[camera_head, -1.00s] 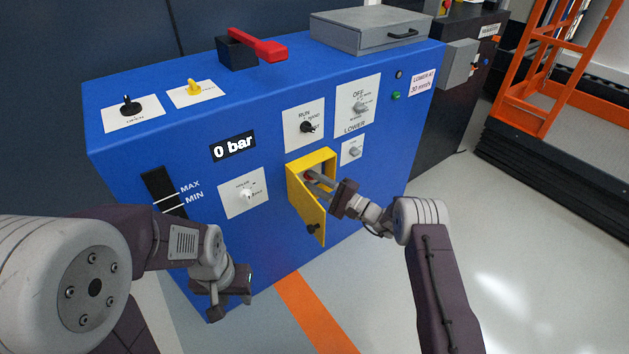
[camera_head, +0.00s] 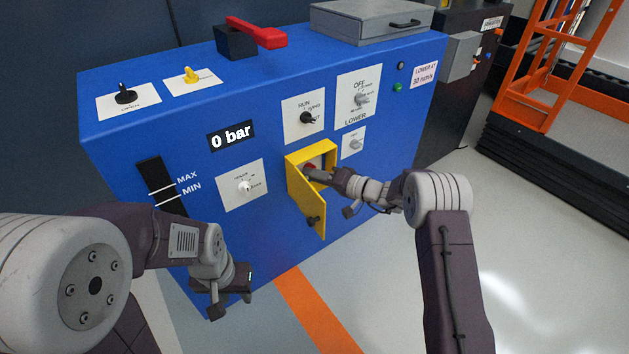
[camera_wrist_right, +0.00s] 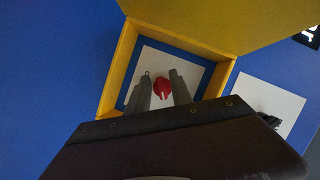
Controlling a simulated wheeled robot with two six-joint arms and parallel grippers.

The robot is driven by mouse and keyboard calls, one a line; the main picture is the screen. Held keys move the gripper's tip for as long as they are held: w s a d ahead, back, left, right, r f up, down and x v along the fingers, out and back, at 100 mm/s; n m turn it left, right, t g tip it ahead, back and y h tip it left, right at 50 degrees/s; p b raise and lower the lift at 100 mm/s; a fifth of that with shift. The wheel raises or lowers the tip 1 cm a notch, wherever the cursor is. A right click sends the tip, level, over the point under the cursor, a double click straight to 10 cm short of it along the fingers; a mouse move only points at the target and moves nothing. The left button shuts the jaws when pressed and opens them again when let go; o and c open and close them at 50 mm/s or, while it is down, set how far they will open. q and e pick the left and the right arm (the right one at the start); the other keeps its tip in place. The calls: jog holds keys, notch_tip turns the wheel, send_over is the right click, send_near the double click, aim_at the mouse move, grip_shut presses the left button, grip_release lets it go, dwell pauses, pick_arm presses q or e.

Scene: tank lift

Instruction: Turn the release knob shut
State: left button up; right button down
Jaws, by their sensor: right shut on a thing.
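The red release knob (camera_wrist_right: 162,88) sits on a white plate inside the yellow box (camera_head: 291,176), whose door (camera_head: 308,203) hangs open. My right gripper (camera_wrist_right: 161,92) reaches into the box and is shut on the knob, one finger on each side of it in the right wrist view. In the head view the knob is mostly hidden behind my right gripper (camera_head: 314,172). My left gripper (camera_head: 232,300) hangs low in front of the blue cabinet (camera_head: 180,255), away from the box; its fingers do not show clearly.
A black knob (camera_head: 306,118) and grey switches (camera_head: 360,99) sit on white plates above and beside the box. A white knob (camera_head: 243,186) is to its left. A red lever (camera_head: 258,33) and grey case (camera_head: 372,24) are on top.

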jog(key=n+h+b, duration=0.1)
jog(key=b, duration=0.3)
jog(key=n+h+b, duration=0.1)
jog(key=n+b, duration=0.1)
jog(key=b, duration=0.2)
jog(key=n+t+h+b, duration=0.1)
jog(key=n+b, duration=0.1)
jog(key=b, duration=0.2)
jog(key=shift+d+f+b, duration=0.1)
jog(key=shift+f+b, duration=0.3)
jog(key=shift+w+r+n+h+b, duration=0.1)
jog(key=shift+r+n+h+b, duration=0.1)
jog(key=shift+n+h+b, duration=0.3)
jog(key=shift+d+r+n+t+h, duration=0.15)
jog(key=shift+n+t+h, duration=0.3)
jog(key=shift+n, duration=0.45)
jog(key=c, duration=1.5)
grip_release()
jog(key=v, duration=0.9)
